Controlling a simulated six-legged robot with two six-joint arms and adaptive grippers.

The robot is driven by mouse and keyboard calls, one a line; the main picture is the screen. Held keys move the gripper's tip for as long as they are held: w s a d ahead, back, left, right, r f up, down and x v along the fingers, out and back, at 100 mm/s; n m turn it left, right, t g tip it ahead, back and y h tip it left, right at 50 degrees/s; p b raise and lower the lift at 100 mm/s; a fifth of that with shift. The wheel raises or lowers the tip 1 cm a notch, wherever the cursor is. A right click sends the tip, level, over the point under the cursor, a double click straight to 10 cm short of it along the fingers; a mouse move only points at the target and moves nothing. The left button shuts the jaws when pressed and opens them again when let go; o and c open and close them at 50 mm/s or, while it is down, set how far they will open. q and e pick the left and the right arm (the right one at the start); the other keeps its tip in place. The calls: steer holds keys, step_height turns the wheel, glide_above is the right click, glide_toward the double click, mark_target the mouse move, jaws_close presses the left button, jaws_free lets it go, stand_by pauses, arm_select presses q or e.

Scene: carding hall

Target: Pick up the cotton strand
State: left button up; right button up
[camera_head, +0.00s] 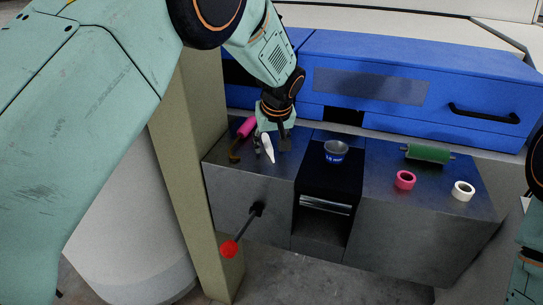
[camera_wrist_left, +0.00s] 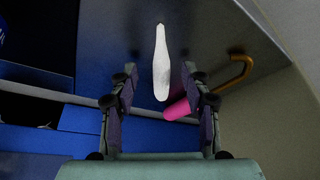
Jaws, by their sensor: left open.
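The cotton strand (camera_head: 267,148) is a small white tapered piece on the left part of the dark metal top (camera_head: 232,165). My left gripper (camera_head: 270,138) is just above it, pointing down. In the left wrist view the strand (camera_wrist_left: 161,62) is a pale elongated shape with a narrow end. It appears between the two spread fingers of my left gripper (camera_wrist_left: 158,85), with a gap on both sides. The gripper is open and empty. My right arm shows only in part at the right edge, and its gripper is out of view.
A pink-handled tool (camera_head: 247,126) with a brass hook lies close left of the strand. A dark bowl (camera_head: 336,153), a pink roll (camera_head: 405,180), a white roll (camera_head: 464,190) and a green roller (camera_head: 428,154) stand to the right. A blue housing (camera_head: 380,60) rises behind.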

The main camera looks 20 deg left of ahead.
arm_select(q)
steer(key=shift+w+a+f, duration=0.25)
steer(key=shift+a, duration=0.05)
steer(key=shift+c, duration=1)
steer(key=shift+s+d+r, duration=0.15)
steer(key=shift+d+r, duration=0.05)
steer(key=c, duration=0.4)
steer(key=shift+a+f, duration=0.1)
steer(key=shift+a, duration=0.05)
jaws_close()
